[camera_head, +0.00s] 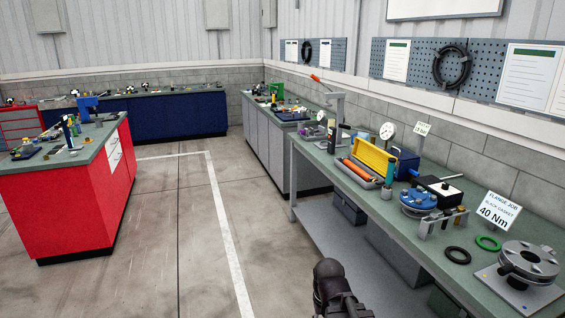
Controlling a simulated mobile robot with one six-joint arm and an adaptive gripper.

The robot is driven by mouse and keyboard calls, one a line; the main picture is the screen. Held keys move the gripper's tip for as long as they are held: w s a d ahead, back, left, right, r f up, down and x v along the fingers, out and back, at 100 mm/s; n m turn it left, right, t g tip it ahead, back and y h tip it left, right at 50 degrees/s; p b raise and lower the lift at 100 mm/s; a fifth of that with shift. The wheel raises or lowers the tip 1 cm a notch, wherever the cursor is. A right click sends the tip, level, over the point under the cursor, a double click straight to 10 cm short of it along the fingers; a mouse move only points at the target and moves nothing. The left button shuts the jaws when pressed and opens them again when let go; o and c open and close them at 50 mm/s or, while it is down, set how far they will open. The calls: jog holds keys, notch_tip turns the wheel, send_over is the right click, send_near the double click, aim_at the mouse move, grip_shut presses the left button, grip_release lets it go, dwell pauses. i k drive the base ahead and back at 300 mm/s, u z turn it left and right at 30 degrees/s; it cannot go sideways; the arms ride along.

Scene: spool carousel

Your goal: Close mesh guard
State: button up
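I cannot make out a mesh guard or a spool carousel in the head view. A dark part of my own arm end, with my gripper (335,288), shows at the bottom centre in front of the right-hand bench. Its fingers cannot be told apart, so I cannot see whether it is open or shut. It appears apart from the things on the bench.
The right-hand bench (340,178) carries a yellow toolbox (373,155), a blue flange (418,199), a grey flange (527,262), a black ring (458,255) and a green ring (488,243). A red cabinet (85,200) stands left. The floor (180,225) between is clear.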

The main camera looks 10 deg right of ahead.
aim_at(380, 154)
jog(key=z, duration=0.25)
jog(key=i, duration=1.7)
jog(key=u, duration=0.35)
jog(key=i, duration=1.6)
jog(key=z, duration=0.65)
